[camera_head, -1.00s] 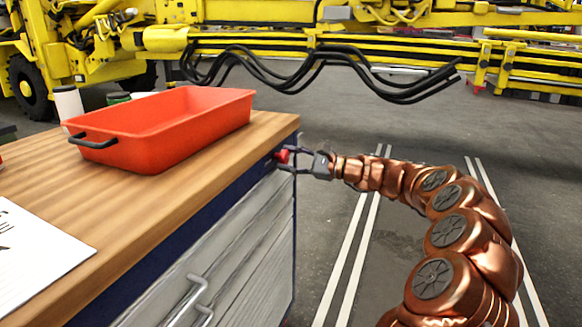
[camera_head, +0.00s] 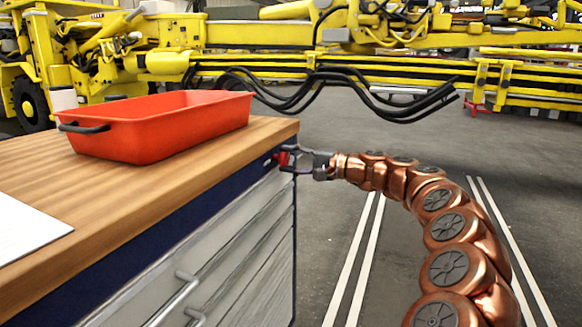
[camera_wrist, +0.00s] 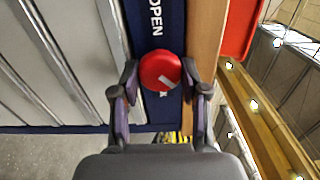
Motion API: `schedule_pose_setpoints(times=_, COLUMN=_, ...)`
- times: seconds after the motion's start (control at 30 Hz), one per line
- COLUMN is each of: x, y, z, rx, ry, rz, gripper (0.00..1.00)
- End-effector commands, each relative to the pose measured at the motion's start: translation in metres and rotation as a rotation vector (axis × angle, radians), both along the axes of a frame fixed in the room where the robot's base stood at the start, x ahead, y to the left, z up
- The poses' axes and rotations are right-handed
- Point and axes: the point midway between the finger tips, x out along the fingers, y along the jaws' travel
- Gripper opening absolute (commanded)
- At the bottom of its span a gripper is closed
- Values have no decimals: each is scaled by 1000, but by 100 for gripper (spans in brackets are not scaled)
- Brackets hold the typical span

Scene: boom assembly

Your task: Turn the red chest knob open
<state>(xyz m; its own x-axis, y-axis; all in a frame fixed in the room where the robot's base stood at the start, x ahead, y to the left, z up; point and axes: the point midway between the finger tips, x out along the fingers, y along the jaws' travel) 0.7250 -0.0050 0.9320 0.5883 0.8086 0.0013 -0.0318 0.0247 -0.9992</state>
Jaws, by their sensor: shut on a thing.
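The red chest knob (camera_wrist: 160,71) sits on the dark blue upper strip (camera_wrist: 150,18) of the chest's front, near its right end. It has a pale mark on its lower right, and the word OPEN is printed beside it on the strip. In the head view the knob (camera_head: 283,158) shows small at the chest's corner. My gripper (camera_wrist: 161,80) has one finger on each side of the knob and is shut on it. In the head view my gripper (camera_head: 292,158) reaches it from the right. Part of the lettering on the strip is hidden by the knob and fingers.
The chest has a wooden top (camera_head: 215,152) and grey drawers (camera_head: 225,265) with metal handles. A red tray (camera_head: 160,127) and white paper (camera_head: 28,228) lie on top. Yellow machinery (camera_head: 240,35) with black hoses stands behind. Open floor lies to the right.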

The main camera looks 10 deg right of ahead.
Motion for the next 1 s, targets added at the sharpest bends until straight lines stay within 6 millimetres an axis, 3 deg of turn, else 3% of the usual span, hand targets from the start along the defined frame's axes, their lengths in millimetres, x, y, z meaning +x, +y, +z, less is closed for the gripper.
schedule_pose_setpoints(times=0.67, x=-1, y=5, z=-2, rx=-37, ry=-41, rz=11, gripper=10)
schedule_pose_setpoints(times=0.7, x=-1, y=5, z=-2, rx=-37, ry=-41, rz=11, gripper=49)
schedule_pose_setpoints(times=0.9, x=-1, y=2, z=-1, rx=-35, ry=-41, rz=4, gripper=69)
schedule_pose_setpoints(times=1.0, x=0, y=1, z=-1, rx=-34, ry=-42, rz=2, gripper=69)
